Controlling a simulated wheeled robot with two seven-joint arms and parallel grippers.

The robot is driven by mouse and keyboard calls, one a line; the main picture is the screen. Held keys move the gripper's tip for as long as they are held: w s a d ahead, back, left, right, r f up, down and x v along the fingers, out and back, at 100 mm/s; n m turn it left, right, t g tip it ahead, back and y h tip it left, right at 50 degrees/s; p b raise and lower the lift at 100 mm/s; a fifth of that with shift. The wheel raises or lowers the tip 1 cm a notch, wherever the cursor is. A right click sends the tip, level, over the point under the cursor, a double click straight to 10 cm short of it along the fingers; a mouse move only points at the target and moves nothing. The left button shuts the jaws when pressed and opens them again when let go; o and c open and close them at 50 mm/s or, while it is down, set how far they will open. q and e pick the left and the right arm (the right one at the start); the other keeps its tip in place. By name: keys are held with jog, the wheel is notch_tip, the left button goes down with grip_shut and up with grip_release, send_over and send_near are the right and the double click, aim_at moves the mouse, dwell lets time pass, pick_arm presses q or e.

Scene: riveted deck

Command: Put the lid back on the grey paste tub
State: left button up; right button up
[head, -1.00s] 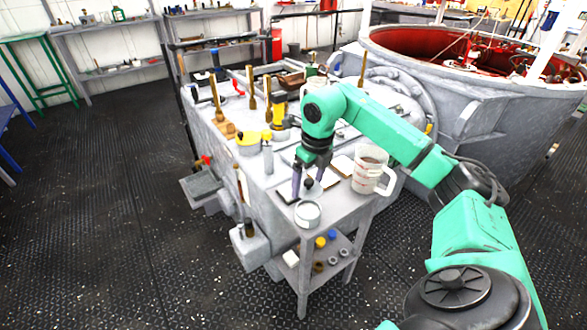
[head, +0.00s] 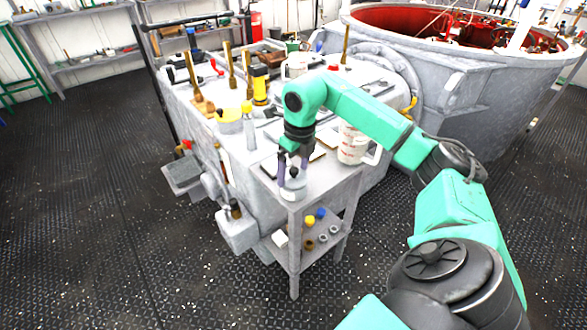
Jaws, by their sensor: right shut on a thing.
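The grey paste tub (head: 292,194) stands near the front corner of the small grey side table (head: 325,185). My right gripper (head: 294,172) points down directly over the tub, its fingers shut on the lid (head: 293,182) by its knob. The lid is over the tub's mouth, on it or just above it; I cannot tell whether it is seated. The fingers hide part of the lid and the knob. My left gripper is not in view.
A measuring jug (head: 353,145) stands close to the right of my right gripper. Small caps and rings lie on the shelf below. Floor at left is clear.

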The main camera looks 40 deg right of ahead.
dwell(0.3)
jog(key=shift+r+p, duration=0.1)
jog(key=shift+p, duration=0.35)
dwell(0.3)
jog(key=shift+f, duration=0.2)
dwell(0.7)
jog(key=shift+p, duration=0.3)
dwell(0.4)
jog(key=o, duration=1.1)
